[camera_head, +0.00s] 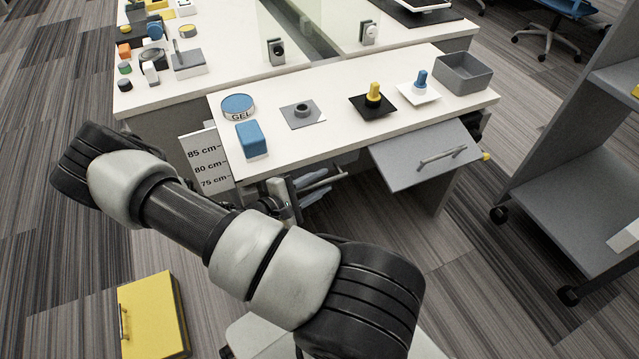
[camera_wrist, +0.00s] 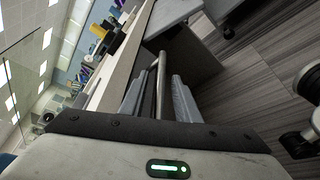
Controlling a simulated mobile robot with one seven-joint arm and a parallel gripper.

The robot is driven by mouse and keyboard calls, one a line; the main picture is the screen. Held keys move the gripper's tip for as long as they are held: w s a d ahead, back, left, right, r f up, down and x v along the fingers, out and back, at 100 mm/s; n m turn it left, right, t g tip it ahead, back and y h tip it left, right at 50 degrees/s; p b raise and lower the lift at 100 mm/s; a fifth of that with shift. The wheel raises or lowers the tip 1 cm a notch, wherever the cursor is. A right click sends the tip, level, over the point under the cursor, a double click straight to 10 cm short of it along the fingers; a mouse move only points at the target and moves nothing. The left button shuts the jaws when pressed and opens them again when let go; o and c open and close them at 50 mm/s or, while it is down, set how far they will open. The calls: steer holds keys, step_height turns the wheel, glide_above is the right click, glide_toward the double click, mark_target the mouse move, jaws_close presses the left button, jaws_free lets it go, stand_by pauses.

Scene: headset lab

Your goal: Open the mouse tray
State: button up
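My gripper (camera_head: 318,186) is low at the front edge of the white desk, left of a grey panel (camera_head: 400,174). That panel sticks out under the desk's right part and carries a metal bar handle (camera_head: 450,155). No label shows which part is the mouse tray. In the wrist view my gripper (camera_wrist: 156,98) is open, its two grey fingers apart. A slim metal bar (camera_wrist: 161,75) stands between them in the picture. I cannot tell whether either finger touches it. The bar's mounting is not clear, and the space under the desk is mostly hidden.
The white desk (camera_head: 330,140) holds a gel tin (camera_head: 238,106), a blue block (camera_head: 251,139), yellow and blue knobs on plates and a grey bin (camera_head: 463,74). A grey wheeled shelf (camera_head: 575,215) stands right. A yellow box (camera_head: 155,315) lies on the floor at left.

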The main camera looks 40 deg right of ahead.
jaws_close()
steer(key=s+a+p, duration=0.3)
steer(key=s, duration=0.9)
steer(key=shift+s, duration=0.3)
jaws_free()
steer(key=shift+a, duration=0.1)
steer(key=p+v, duration=0.1)
steer(key=v, duration=1.6)
steer(key=shift+a+p, duration=0.15)
steer(key=shift+p, duration=0.2)
steer(key=shift+a+r, duration=0.1)
